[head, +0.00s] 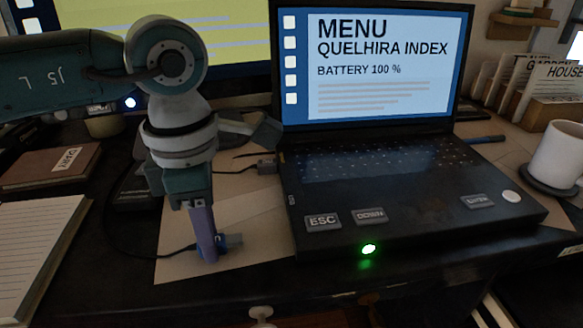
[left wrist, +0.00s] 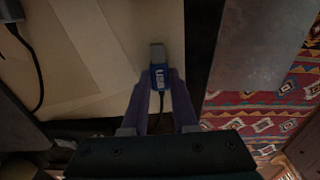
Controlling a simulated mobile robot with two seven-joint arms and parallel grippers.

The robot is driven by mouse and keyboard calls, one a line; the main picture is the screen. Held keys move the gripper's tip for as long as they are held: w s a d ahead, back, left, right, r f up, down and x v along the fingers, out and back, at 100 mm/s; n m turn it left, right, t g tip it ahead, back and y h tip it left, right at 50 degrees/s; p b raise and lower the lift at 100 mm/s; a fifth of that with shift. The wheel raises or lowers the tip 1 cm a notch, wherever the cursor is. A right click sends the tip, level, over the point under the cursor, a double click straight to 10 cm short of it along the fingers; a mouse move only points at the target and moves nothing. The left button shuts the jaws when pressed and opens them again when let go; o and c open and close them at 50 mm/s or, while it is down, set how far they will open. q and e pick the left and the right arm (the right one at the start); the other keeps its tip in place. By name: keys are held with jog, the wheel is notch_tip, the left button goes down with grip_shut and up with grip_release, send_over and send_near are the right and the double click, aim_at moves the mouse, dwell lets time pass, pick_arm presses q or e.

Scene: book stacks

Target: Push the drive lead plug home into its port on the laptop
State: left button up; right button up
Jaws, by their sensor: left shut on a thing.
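The blue drive lead plug (head: 234,241) is held low over the paper sheet, left of the laptop (head: 400,215). In the left wrist view the plug (left wrist: 158,75) shows its metal end pointing up the picture, with its dark lead running back between the fingers. My left gripper (head: 210,252) is shut on the plug; its purple fingers also show in the left wrist view (left wrist: 161,82). In the head view a gap separates the plug from the laptop's left side. I cannot make out the port clearly. My right gripper is not in view.
Another dark cable end (head: 267,166) sits at the laptop's left side, farther back. A notepad (head: 35,245) and a brown diary (head: 55,165) lie at the left. A white mug (head: 558,155) stands at the right. The desk's front edge is close to the plug.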

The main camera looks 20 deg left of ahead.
pick_arm(q)
grip_shut()
jog(key=shift+r, duration=0.1)
